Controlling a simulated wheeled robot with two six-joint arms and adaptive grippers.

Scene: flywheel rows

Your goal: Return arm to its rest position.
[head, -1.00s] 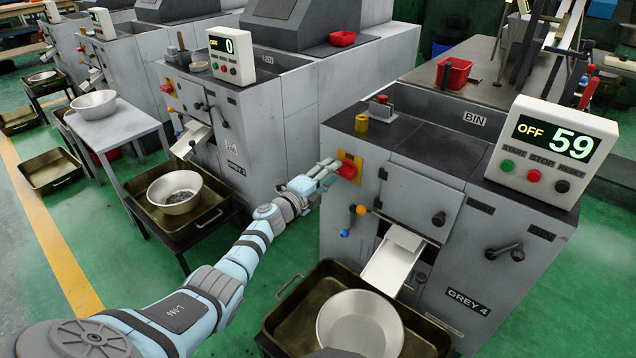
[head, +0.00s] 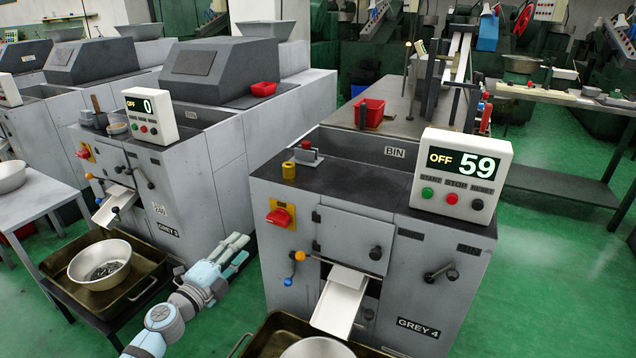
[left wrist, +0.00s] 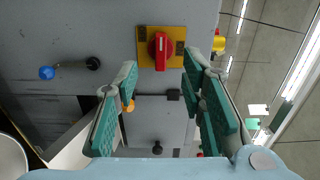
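My left arm comes in from the bottom left of the head view. My left gripper (head: 236,250) is open and empty, in the gap between the machines GREY 3 (head: 170,190) and GREY 4 (head: 400,285). It is apart from the red rotary switch (head: 279,216) on GREY 4's front. In the left wrist view the red switch (left wrist: 160,50) on its yellow plate shows beyond the two spread fingers (left wrist: 160,72), with nothing held between them. GREY 4's display (head: 465,165) reads OFF 59. My right gripper is not in view.
A metal tray (head: 255,345) with a bowl (head: 318,348) stands below GREY 4's chute (head: 340,300). Another tray (head: 140,297) holds a bowl of parts (head: 98,264) at the left. A white table (head: 50,200) stands farther left. Green floor (head: 240,315) shows between the machines.

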